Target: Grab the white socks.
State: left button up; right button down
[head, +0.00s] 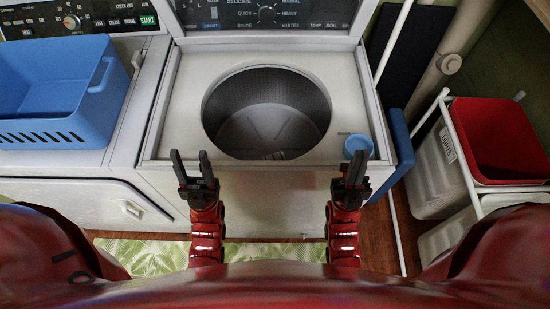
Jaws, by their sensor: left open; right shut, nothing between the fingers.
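I cannot make out any white socks in the head view. A white top-loading washer (335,85) stands in front of me with its lid up and its round drum (265,105) open. The drum looks dark and empty where I can see into it; its near inner wall is hidden by the rim. My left gripper (191,158) is open and empty in front of the washer's near edge, left of the drum. My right gripper (355,160) is shut and empty near the washer's front right corner.
A blue basket (50,95) sits on the white machine (75,165) at the left. A round blue cap (358,147) is on the washer's top, beside my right gripper. White bins (435,175), one with a red lining (497,140), stand at the right. A green patterned rug (145,255) lies below.

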aim_at(278, 156)
jog(key=k+j+z, duration=0.4)
jog(key=j, duration=0.55)
jog(key=k+j+z, duration=0.35)
jog(key=k+j, duration=0.2)
jog(key=j, duration=0.25)
jog(key=k+j+z, duration=0.4)
jog(key=k+j, duration=0.2)
